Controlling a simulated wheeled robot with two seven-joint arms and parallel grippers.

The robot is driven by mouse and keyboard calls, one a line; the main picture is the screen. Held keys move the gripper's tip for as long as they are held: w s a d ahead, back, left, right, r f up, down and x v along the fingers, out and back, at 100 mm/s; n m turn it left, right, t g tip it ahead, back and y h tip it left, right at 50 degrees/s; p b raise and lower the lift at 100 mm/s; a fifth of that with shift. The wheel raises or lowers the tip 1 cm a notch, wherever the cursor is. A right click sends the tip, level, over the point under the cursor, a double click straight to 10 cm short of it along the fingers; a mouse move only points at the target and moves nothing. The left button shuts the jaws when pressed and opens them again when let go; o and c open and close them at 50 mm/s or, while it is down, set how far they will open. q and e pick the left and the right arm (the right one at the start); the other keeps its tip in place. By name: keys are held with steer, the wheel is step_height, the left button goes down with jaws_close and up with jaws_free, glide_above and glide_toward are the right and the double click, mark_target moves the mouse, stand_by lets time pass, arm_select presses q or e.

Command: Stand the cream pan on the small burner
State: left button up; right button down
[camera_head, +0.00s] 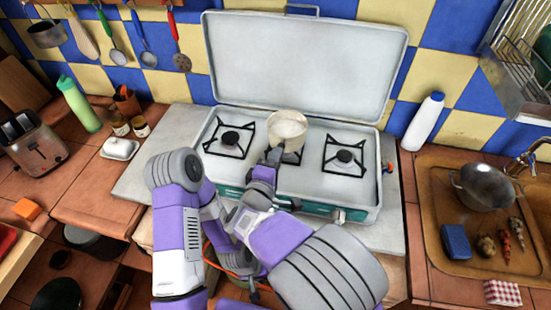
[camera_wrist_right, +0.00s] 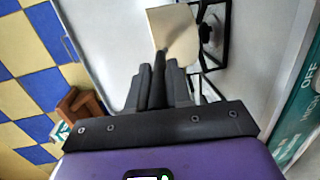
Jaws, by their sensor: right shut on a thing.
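The cream pan (camera_head: 287,126) is in the middle of the stove in the head view, in front of the raised lid. In the right wrist view, the cream pan (camera_wrist_right: 173,28) shows beyond the closed fingers (camera_wrist_right: 158,66), beside a dark burner grate.
The left burner (camera_head: 230,138) and right burner (camera_head: 344,156) are bare. The open lid (camera_head: 305,60) stands behind the stove. A white bottle (camera_head: 423,120) is to the right, and a butter dish (camera_head: 120,148) is to the left. The sink area holds a metal pot (camera_head: 483,187).

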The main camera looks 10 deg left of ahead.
steer(key=shift+f, duration=0.1)
steer(key=c, duration=1.1)
jaws_free()
steer(key=shift+o, duration=0.2)
steer(key=shift+r, duration=0.25)
steer(key=s+a+r+p, duration=0.1)
steer(key=s+p, duration=0.6)
steer(key=s, duration=0.5)
steer(key=shift+r, duration=0.25)
